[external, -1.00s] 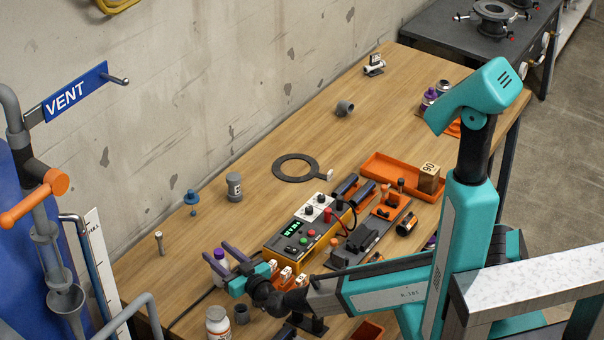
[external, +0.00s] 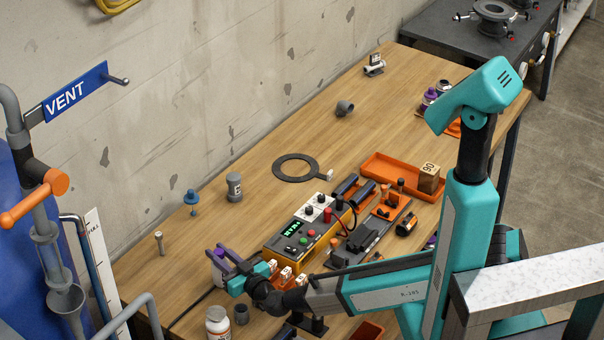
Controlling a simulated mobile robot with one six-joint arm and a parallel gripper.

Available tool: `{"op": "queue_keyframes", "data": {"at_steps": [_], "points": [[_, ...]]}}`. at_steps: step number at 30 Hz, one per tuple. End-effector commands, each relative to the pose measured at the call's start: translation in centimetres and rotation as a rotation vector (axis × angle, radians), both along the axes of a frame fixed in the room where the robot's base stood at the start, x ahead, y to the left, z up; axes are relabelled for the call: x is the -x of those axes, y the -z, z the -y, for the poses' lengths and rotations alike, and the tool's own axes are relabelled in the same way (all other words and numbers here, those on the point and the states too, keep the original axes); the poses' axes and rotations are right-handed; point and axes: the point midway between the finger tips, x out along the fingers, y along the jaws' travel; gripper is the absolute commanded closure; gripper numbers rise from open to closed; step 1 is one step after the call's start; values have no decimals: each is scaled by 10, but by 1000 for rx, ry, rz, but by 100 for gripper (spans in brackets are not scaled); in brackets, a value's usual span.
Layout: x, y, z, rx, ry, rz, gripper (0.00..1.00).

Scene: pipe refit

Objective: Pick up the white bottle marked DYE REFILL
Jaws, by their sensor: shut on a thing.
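No marking on this bottle can be read at this size. I cannot tell whether its base is touching the bench. A second white bottle (external: 217,325) with a white cap and a small label stands nearer the bottom edge, apart from the gripper.
A yellow control box (external: 292,240) stands right of the gripper, with small orange-and-white pieces (external: 286,272) close to it. A grey cup-like fitting (external: 241,314) stands beside the second bottle. A grey canister (external: 234,187) and a bolt (external: 159,243) stand behind. The bench's back middle is mostly clear.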

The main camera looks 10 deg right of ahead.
Motion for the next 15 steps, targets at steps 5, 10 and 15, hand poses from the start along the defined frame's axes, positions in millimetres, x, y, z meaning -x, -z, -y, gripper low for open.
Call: {"op": "queue_keyframes", "data": {"at_steps": [5, 10, 15], "points": [[0, 0, 0, -1, 0, 1, 100], [0, -1, 0, -1, 0, 1, 100], [0, -7, 0, 0, 0, 1, 100]]}}
